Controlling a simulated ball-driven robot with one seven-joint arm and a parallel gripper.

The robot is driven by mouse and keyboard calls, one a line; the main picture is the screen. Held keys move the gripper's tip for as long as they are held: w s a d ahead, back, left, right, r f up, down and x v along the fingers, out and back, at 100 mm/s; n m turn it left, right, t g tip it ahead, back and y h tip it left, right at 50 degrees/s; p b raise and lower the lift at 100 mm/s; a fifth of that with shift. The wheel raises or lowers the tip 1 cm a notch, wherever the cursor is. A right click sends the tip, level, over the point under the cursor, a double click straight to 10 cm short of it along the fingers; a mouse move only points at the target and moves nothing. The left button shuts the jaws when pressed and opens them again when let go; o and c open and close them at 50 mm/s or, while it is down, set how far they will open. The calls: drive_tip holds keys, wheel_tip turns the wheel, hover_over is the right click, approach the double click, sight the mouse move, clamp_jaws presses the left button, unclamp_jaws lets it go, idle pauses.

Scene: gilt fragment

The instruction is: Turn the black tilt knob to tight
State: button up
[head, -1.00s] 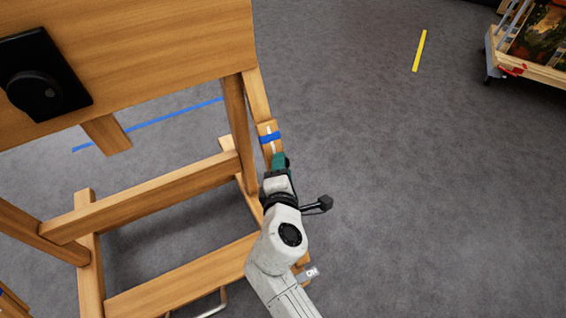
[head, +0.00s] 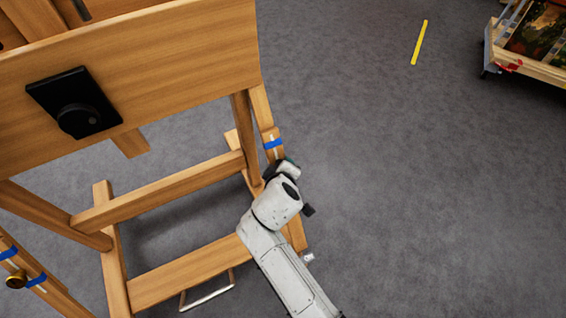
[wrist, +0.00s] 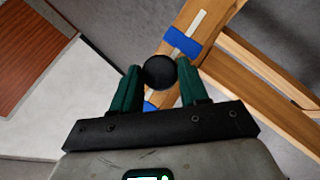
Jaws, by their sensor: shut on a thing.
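The round black knob (wrist: 160,72) shows in the wrist view between the two green fingers of my gripper (wrist: 160,82), which is shut on it. The knob sits by a wooden strut (wrist: 205,20) with a blue tape band (wrist: 182,42) and a pale strip. More blue tape shows just below the knob. In the head view my gripper (head: 287,166) is at the right-hand strut of the wooden easel (head: 262,108), just below its blue tape (head: 273,143). There my wrist hides the knob, and I cannot tell its turn angle.
A black plate with a round dial (head: 75,105) is on the easel's wide board. A metal loop (head: 208,290) is low on the frame. A cart (head: 530,60) stands far right.

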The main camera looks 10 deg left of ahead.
drive_tip(key=shift+d+m+g+y+p, duration=0.2)
drive_tip(key=shift+m+g+y+p, duration=0.5)
drive_tip(key=shift+m+p, duration=1)
drive_tip(key=shift+g, duration=0.3)
drive_tip(key=o, duration=1)
drive_tip(key=shift+w, duration=0.1)
drive_tip(key=shift+o, duration=0.2)
drive_tip(key=shift+a, duration=0.1)
drive_tip(key=p+v, duration=0.3)
drive_tip(key=v, duration=0.7)
drive_tip(key=shift+s+r+p, duration=0.3)
drive_tip(key=shift+r, duration=0.05)
